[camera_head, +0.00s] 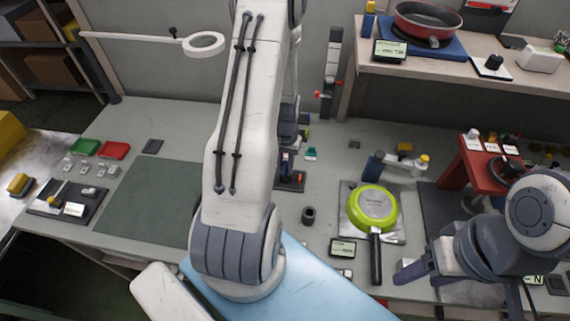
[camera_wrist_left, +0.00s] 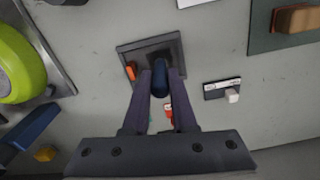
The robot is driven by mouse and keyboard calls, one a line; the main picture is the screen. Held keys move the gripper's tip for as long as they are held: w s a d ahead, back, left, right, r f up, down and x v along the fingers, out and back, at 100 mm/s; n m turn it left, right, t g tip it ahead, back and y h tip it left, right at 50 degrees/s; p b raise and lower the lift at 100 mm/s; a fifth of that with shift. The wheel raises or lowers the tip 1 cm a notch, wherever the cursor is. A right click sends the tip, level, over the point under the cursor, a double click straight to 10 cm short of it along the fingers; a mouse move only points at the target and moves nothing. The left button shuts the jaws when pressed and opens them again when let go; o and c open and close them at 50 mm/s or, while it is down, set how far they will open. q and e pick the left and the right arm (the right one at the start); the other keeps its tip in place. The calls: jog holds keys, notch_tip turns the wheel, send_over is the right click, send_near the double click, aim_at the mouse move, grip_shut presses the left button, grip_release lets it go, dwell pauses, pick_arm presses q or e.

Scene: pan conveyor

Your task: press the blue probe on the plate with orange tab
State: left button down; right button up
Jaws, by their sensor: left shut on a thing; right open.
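The dark square plate (camera_head: 290,183) with an orange tab (camera_head: 300,180) lies on the bench beside my left arm. In the left wrist view the plate (camera_wrist_left: 175,48) shows whole at its far side, with the orange tab (camera_wrist_left: 131,71) at its left edge. My left gripper (camera_head: 287,163) is shut on the blue probe (camera_wrist_left: 160,80), which points down over the middle of the plate. Whether the probe's tip touches the plate cannot be told. My right gripper (camera_head: 424,264) is open and empty, at the right near the pan's handle.
A green pan (camera_head: 373,208) lies on a metal plate (camera_head: 349,232) right of my left arm. A small display (camera_head: 342,248) and a dark round piece (camera_head: 308,215) lie nearby. In the left wrist view a small dark block (camera_wrist_left: 222,88) lies right of the plate.

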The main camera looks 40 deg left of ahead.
dwell(0.4)
pick_arm(q)
notch_tip(320, 180, up, 7)
jog(key=p, duration=0.6)
jog(key=shift+f, duration=0.1)
